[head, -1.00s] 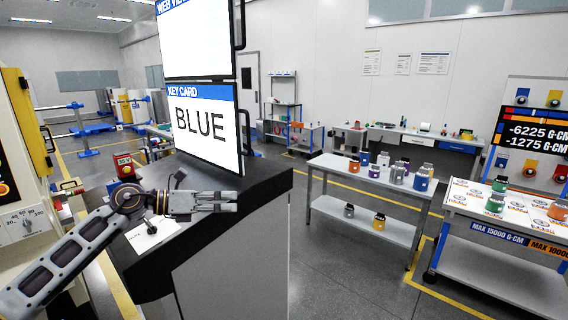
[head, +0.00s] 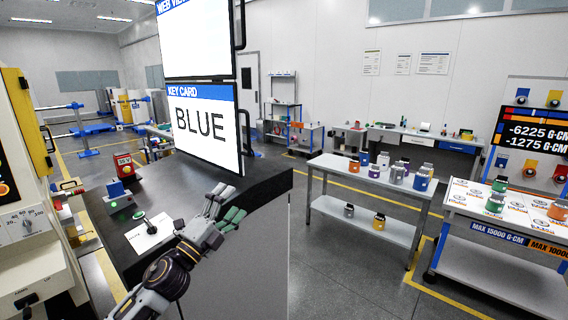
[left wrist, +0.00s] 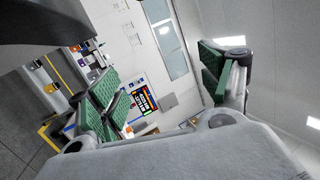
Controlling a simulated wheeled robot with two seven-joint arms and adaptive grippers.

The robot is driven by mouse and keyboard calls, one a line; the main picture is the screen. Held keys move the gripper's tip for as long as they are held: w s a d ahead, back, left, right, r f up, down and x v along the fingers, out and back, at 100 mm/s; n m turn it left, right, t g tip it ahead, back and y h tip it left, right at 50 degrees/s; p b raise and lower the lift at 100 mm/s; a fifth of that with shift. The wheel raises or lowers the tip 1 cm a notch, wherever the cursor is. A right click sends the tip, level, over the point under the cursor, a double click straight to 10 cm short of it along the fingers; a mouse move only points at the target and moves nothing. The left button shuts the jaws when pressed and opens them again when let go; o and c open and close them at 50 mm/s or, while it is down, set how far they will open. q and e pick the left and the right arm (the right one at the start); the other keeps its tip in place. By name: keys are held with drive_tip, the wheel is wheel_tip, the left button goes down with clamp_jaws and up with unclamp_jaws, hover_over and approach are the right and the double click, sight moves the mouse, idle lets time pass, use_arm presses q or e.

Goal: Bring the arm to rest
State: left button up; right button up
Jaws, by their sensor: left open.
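My left gripper (head: 228,203) is open and empty above the front part of the dark console (head: 265,185), with its fingers pointing up and to the right. Its green finger pads stand apart in the left wrist view (left wrist: 160,78), with nothing between them. My left arm comes in from the bottom left of the head view. My right gripper is in neither current view.
A screen reading "BLUE" (head: 205,125) stands just behind the gripper. The console also carries a green-topped lever (head: 140,216) and a blue-topped control (head: 116,189). A table with jars (head: 330,165) stands right, across open floor.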

use_arm(q)
drive_tip(key=s+a+f+n+g+y, duration=0.2)
drive_tip(key=s+a+f+n+y, duration=0.15)
drive_tip(key=f+n, duration=0.3)
drive_tip(key=s+a+f+n+g+y, duration=0.1)
drive_tip(key=s+a+f+n+y, duration=0.15)
drive_tip(key=f+n+y, duration=0.4)
drive_tip(key=s+a+f+n+g+y, duration=0.25)
drive_tip(key=f+n, duration=0.25)
drive_tip(key=f, duration=0.4)
drive_tip(key=s+f+n+g, duration=0.2)
drive_tip(key=s+f+g, duration=0.4)
drive_tip(key=s, duration=0.5)
drive_tip(key=s+f+n+g, duration=0.3)
drive_tip(key=s+f+g, duration=0.1)
drive_tip(key=s+f, duration=0.6)
drive_tip(key=s+f+g, duration=0.1)
drive_tip(key=s+f, duration=0.1)
drive_tip(key=f, duration=1.4)
drive_tip(key=s+f, duration=0.2)
drive_tip(key=f, duration=1.4)
drive_tip(key=s+a+f, duration=0.3)
drive_tip(key=s+f, duration=0.6)
drive_tip(key=s, duration=0.1)
drive_tip(key=s+a+f+m+g, duration=0.1)
drive_tip(key=s+a+f, duration=0.1)
drive_tip(key=s+f, duration=0.8)
drive_tip(key=shift+s+a+f, duration=0.2)
drive_tip(key=shift+s+a, duration=0.2)
drive_tip(key=shift+s, duration=0.35)
